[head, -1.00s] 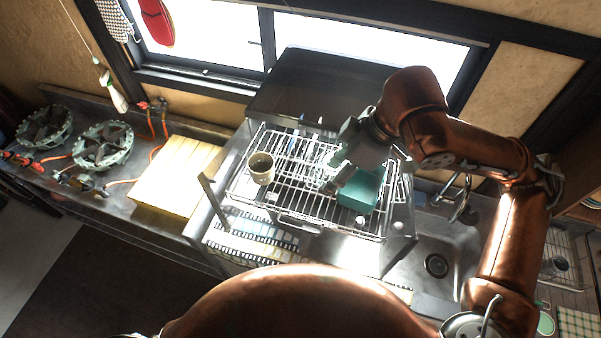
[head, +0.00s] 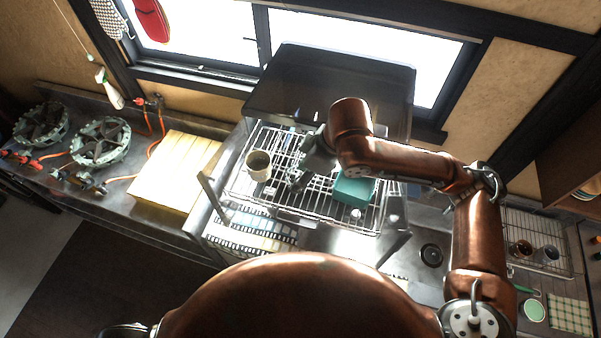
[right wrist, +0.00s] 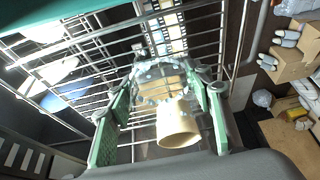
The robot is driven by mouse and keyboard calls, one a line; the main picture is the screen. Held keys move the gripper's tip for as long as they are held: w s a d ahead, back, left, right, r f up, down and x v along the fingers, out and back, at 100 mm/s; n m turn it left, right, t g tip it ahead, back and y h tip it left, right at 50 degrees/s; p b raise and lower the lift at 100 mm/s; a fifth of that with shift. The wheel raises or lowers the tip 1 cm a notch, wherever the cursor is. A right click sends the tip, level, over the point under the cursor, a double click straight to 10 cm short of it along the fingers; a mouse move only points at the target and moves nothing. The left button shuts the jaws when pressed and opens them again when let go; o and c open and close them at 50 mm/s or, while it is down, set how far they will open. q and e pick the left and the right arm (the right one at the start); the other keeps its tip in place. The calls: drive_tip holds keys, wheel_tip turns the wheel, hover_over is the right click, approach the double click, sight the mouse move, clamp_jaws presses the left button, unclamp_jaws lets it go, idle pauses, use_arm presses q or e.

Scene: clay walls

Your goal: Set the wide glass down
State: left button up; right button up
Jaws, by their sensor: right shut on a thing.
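My right gripper (head: 297,180) is over the pulled-out wire rack (head: 300,216) of the dishwasher. In the right wrist view its two green-padded fingers (right wrist: 163,97) are shut on the wide glass (right wrist: 160,72), which is clear and hard to make out. In the head view I cannot clearly separate the glass from the gripper and rack wires. Whether its base touches the rack is unclear. My left gripper is not in view.
A beige cup (head: 258,167) stands on the rack just left of the gripper and shows close to the glass in the wrist view (right wrist: 178,124). A teal box (head: 352,191) sits on the rack's right. A wooden board (head: 178,172) lies on the left counter.

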drive_tip(key=shift+w, duration=0.15)
drive_tip(key=o, duration=1.3)
drive_tip(key=shift+f, duration=0.1)
drive_tip(key=shift+c, duration=0.2)
drive_tip(key=b+v, duration=0.1)
drive_tip(key=v, duration=1.1)
drive_tip(key=shift+a, duration=0.1)
